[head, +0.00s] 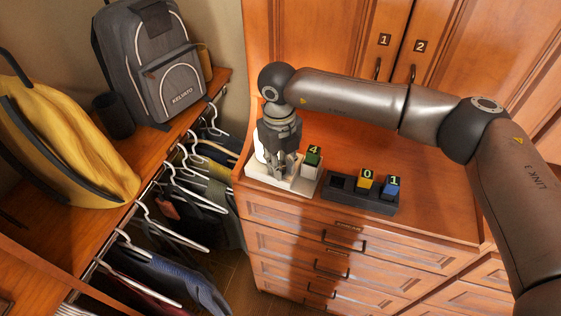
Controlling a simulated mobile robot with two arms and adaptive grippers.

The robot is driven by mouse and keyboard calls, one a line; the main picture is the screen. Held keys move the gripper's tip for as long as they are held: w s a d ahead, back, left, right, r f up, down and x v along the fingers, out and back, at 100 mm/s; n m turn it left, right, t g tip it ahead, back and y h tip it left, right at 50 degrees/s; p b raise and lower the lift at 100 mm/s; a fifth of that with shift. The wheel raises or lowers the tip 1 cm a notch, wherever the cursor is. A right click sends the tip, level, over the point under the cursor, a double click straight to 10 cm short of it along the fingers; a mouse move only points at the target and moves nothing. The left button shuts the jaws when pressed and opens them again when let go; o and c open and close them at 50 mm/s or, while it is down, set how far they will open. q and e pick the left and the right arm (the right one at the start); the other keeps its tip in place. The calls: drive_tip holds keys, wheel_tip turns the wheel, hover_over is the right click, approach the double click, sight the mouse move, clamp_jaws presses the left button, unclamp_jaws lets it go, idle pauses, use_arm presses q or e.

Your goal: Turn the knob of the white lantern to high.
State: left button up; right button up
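My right gripper (284,170) points down at the left end of the wooden dresser top. Its fingers are over or in front of a white base (302,185). A white rounded shape (259,148), possibly part of the white lantern, shows just left of the gripper and is mostly hidden behind it. I cannot make out a knob or its setting. The finger gap is too small to read, and I cannot tell whether the fingers touch anything. My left gripper is out of view.
A green-topped block marked 4 (313,156) stands right beside the gripper. A black holder (341,192) carries a yellow block marked 0 (366,180) and a blue block marked 1 (391,187). Cabinet doors (330,35) rise behind. The dresser top (430,205) is clear at right.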

clamp_jaws()
drive_tip(key=m+b, duration=0.1)
drive_tip(key=b, duration=0.2)
drive_tip(key=shift+w+f+m, duration=0.1)
drive_tip(key=shift+f+m, duration=0.15)
drive_tip(key=shift+m, duration=0.15)
drive_tip(key=shift+r+m+b, duration=0.2)
drive_tip(key=shift+m+b, duration=0.4)
drive_tip(key=shift+b, duration=0.2)
drive_tip(key=o, duration=0.7)
unclamp_jaws()
